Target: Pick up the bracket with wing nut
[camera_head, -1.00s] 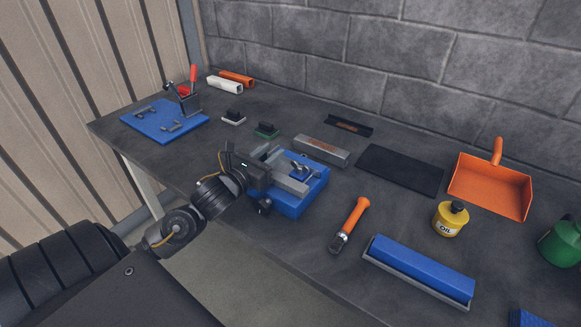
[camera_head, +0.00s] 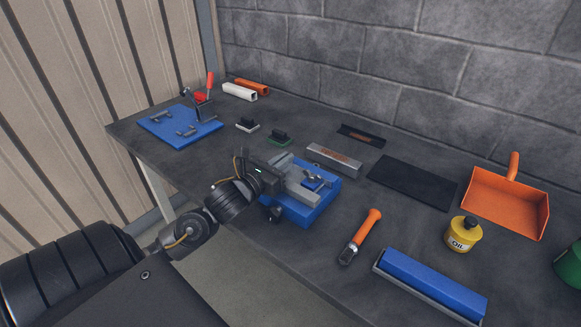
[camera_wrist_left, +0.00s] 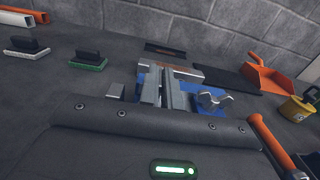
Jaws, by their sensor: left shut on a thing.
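The bracket with wing nut (camera_head: 313,181) is a small grey metal part at the blue fixture (camera_head: 316,208) near the table's front edge. My left gripper (camera_head: 287,176) reaches in from the left over the fixture. Its fingers (camera_wrist_left: 161,84) are close together and shut on the bracket, whose gripped part is mostly hidden. I cannot tell whether the bracket is clear of the fixture. My right gripper is not in view.
An orange-handled tool (camera_head: 361,237) and a blue-topped bar (camera_head: 432,285) lie right of the fixture. A grey block (camera_head: 334,160) and a dark mat (camera_head: 412,183) lie behind. A yellow oil can (camera_head: 463,234) and orange dustpan (camera_head: 507,203) stand right. A blue board (camera_head: 181,132) is far left.

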